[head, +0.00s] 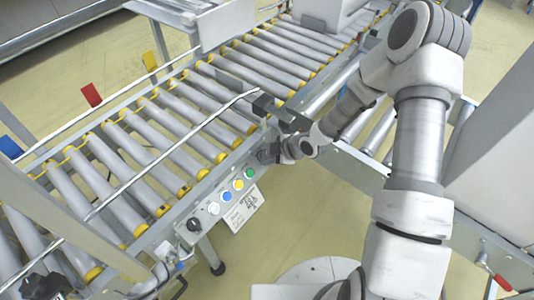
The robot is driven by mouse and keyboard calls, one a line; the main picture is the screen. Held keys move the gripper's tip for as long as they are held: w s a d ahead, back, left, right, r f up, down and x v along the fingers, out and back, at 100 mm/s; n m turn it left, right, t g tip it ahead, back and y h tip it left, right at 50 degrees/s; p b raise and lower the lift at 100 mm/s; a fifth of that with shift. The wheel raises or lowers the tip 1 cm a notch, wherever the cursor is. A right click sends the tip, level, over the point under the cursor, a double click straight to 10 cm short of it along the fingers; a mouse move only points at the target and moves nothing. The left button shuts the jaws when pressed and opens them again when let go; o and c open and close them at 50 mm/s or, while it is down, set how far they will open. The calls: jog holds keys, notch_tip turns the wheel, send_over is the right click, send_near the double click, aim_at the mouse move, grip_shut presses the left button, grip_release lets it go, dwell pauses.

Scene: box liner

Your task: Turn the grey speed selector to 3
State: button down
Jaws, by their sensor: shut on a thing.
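My gripper (264,156) is at the near side rail of the roller conveyor, at the right end of the row of controls. It is shut on a small grey part at the rail, which appears to be the grey speed selector. The fingers and wrist hide most of it, so its pointer and the number it stands at cannot be read. Left of my gripper, the control strip (204,220) carries a green button (250,173), a yellow button (238,184), a blue button (226,196), a white button (213,208) and a black rotary knob (193,224).
A white printed label plate (244,207) hangs below the buttons. The roller conveyor (170,130) runs diagonally behind, with a thin guide rail (180,154) above it. A conveyor leg (211,254) stands below the controls. The floor in front is clear.

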dwell(0.3)
jog(key=c, duration=0.6)
grip_release()
jog(key=shift+c, duration=0.2)
jog(key=p+v, duration=0.6)
jog(key=v, duration=1.1)
jog(key=shift+d, duration=0.2)
jog(key=shift+s+r, duration=0.1)
